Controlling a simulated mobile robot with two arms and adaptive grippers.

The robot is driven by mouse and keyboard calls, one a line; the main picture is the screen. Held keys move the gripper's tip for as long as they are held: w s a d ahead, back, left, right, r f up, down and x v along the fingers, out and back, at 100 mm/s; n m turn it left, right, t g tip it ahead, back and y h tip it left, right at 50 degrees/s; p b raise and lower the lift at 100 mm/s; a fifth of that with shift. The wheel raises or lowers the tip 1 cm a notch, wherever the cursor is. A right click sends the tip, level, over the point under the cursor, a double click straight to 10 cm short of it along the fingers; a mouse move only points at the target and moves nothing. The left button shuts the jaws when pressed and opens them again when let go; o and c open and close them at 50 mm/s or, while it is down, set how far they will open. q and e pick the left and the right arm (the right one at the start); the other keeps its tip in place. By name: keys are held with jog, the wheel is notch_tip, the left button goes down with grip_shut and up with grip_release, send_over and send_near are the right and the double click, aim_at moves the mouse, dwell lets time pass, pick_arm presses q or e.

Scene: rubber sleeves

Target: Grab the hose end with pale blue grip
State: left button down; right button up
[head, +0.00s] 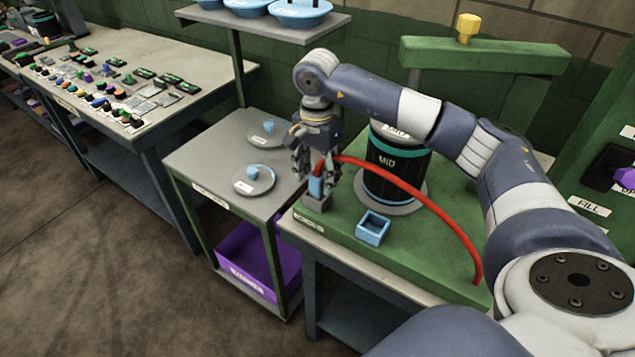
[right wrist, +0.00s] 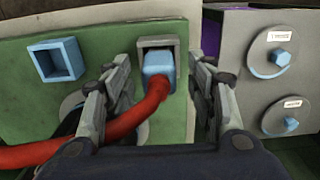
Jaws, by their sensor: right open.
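The hose is red, and its end with the pale blue grip (head: 316,185) stands in a small grey holder (head: 318,204) at the left corner of the green bench top. In the right wrist view the pale blue grip (right wrist: 158,63) sits in the square holder (right wrist: 158,43), with the red hose (right wrist: 140,117) bending away to the left. My right gripper (head: 316,172) is open above the holder. In the right wrist view its fingers (right wrist: 160,80) stand on both sides of the grip, apart from it. My left gripper is not in view.
An empty blue square socket (head: 373,228) and a black drum labelled MID (head: 392,170) are on the green bench (head: 350,245). A grey cart (head: 215,165) with two round, blue-knobbed lids stands to the left, a purple bin (head: 250,262) below.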

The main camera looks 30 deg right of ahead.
jog(key=shift+f, duration=1.3)
jog(key=c, duration=1.2)
jog(key=shift+r, duration=0.2)
